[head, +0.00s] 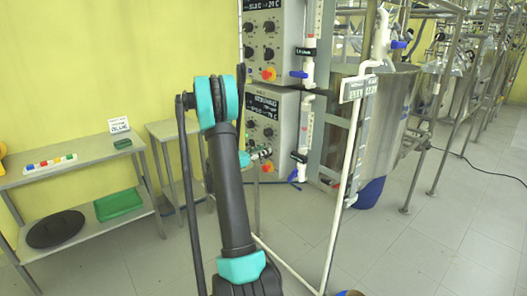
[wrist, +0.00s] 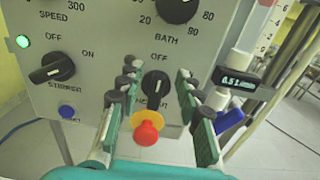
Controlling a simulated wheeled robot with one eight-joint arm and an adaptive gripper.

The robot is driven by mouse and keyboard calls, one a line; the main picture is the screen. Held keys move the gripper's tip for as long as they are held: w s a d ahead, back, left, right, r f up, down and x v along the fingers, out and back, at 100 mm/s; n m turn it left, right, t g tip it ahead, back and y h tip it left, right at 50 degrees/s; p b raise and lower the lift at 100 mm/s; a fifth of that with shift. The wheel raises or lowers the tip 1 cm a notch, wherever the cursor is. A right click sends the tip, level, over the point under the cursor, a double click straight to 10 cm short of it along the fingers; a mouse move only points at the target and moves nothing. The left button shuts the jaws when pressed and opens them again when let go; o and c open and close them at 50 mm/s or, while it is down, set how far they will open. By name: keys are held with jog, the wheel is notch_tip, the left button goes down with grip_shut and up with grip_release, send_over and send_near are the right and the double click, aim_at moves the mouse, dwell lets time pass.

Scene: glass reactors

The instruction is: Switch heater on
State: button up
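The grey control panel (wrist: 95,20) fills the upper wrist view. A black rotary switch (wrist: 156,84) with "OFF" above it sits between my gripper's fingers; the label below it is partly covered. It is the likely heater switch. My gripper (wrist: 158,74) is open, with green, black-tipped fingers on either side of the switch; contact cannot be told. The stirrer switch (wrist: 52,69), marked OFF and ON, is to the left. In the head view, my gripper (head: 262,153) is at the lower control box (head: 272,108), its fingers too small to make out.
A red button with a yellow collar (wrist: 147,130) is just below the switch. A flow meter with a display (wrist: 236,83) and blue valve handle stands right of the fingers. A white pipe frame (head: 345,160) and steel reactor (head: 388,125) are on the right. A bench (head: 90,156) stands left.

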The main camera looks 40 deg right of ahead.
jog(key=shift+d, duration=0.35)
jog(key=shift+c, duration=0.4)
grip_shut()
jog(key=shift+s+m, duration=0.1)
jog(key=shift+m, duration=0.3)
jog(key=m, duration=0.3)
jog(key=s+m, duration=0.1)
jog(key=m, duration=0.3)
jog(key=s+f+m, duration=0.1)
jog(key=m, duration=0.3)
jog(key=shift+d, duration=0.1)
